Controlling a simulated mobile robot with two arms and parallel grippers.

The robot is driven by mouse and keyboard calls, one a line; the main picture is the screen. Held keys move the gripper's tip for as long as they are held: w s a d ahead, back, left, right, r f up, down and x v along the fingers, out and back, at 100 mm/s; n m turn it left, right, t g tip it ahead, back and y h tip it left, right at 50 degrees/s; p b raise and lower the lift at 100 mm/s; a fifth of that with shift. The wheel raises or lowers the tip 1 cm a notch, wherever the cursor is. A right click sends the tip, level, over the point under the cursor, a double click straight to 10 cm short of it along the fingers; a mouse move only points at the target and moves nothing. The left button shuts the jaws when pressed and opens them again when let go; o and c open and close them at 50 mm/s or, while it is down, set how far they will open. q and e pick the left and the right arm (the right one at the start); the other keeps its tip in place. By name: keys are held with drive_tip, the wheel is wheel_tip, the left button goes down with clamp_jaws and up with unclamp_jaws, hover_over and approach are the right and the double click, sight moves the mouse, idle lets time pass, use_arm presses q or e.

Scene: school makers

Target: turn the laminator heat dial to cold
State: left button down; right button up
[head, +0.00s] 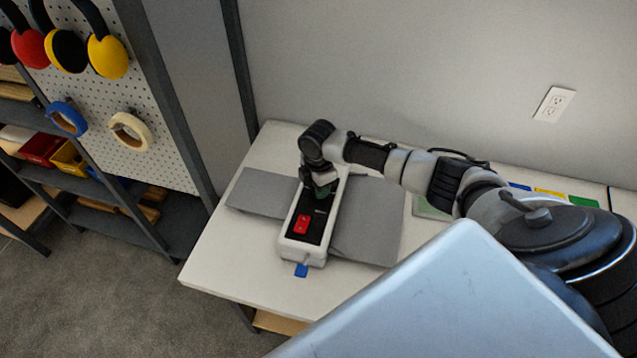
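The laminator (287,247) is a long white unit with a black top panel and a red switch (302,224) near its front end. It stands on a white table with grey flat wings on both sides. My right arm reaches in from the right, and my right gripper (322,192) points down at the rear part of the black panel. The heat dial cannot be made out; the gripper covers that part of the panel. A dark green patch shows at the fingertips. Whether the fingers are open or shut is too small to tell. My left gripper is out of view.
The white table (225,268) has bare room at its front left. Coloured cards (551,193) lie at the back right. A pegboard (150,110) with ear defenders and tape rolls stands left.

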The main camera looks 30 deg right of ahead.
idle(0.4)
drive_tip(key=o, duration=0.9)
wheel_tip(320, 180, up, 11)
drive_tip(key=shift+f+b, duration=0.1)
drive_tip(key=shift+b, duration=0.85)
